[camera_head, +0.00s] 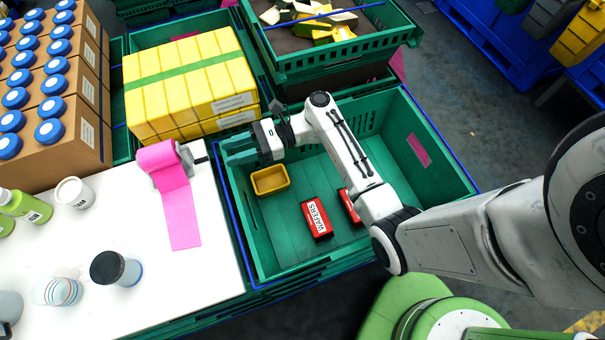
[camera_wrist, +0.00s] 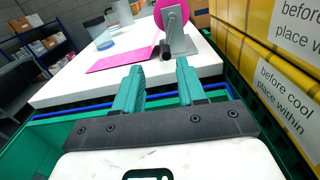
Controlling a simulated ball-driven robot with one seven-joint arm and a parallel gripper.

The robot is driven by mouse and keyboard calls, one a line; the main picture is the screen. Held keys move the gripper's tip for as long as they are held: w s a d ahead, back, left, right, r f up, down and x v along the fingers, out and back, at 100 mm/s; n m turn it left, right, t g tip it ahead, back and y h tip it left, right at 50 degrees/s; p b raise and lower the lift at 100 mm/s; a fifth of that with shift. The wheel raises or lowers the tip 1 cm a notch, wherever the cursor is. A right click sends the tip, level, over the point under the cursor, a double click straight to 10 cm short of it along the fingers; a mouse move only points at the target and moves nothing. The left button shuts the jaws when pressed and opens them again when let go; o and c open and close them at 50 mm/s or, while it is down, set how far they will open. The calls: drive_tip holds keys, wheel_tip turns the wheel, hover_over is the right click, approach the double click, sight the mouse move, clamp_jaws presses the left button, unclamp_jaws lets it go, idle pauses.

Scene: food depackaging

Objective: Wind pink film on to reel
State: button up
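The pink film (camera_head: 180,215) lies as a flat loose strip on the white table, running from the reel (camera_head: 157,156) towards the front. The reel sits on a grey stand at the table's right back edge and has pink film around it. In the wrist view the reel (camera_wrist: 170,12) and its stand (camera_wrist: 178,38) are ahead of my fingers, with a dark knob (camera_wrist: 166,51) on the near side. The film strip (camera_wrist: 122,60) extends to the left there. My gripper (camera_head: 231,150) is open and empty, to the right of the reel and apart from it, above the green crate.
The green crate (camera_head: 440,165) holds a yellow tray (camera_head: 270,180) and red wafer packs (camera_head: 317,217). Yellow boxes (camera_head: 190,85) stand close behind the reel. A dark-lidded jar (camera_head: 115,268) and a white tub (camera_head: 73,192) stand on the white table (camera_head: 200,285).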

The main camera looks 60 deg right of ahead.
drive_tip(key=v, duration=0.5)
drive_tip(key=s+a+f+n+g+h+b, duration=0.3)
drive_tip(key=s+a+f+n+g, duration=0.2)
drive_tip(key=s+a+f+n, duration=0.4)
drive_tip(key=s+d+f+n+g+h+b, duration=0.2)
drive_tip(key=s+d+f+n+g+h, duration=0.1)
drive_tip(key=n, duration=0.6)
drive_tip(key=shift+s+f+n+g+h, duration=0.4)
drive_tip(key=shift+s+f+h, duration=0.7)
drive_tip(key=shift+s+h, duration=1.05)
drive_tip(key=shift+s+y, duration=0.2)
drive_tip(key=shift+y, duration=0.05)
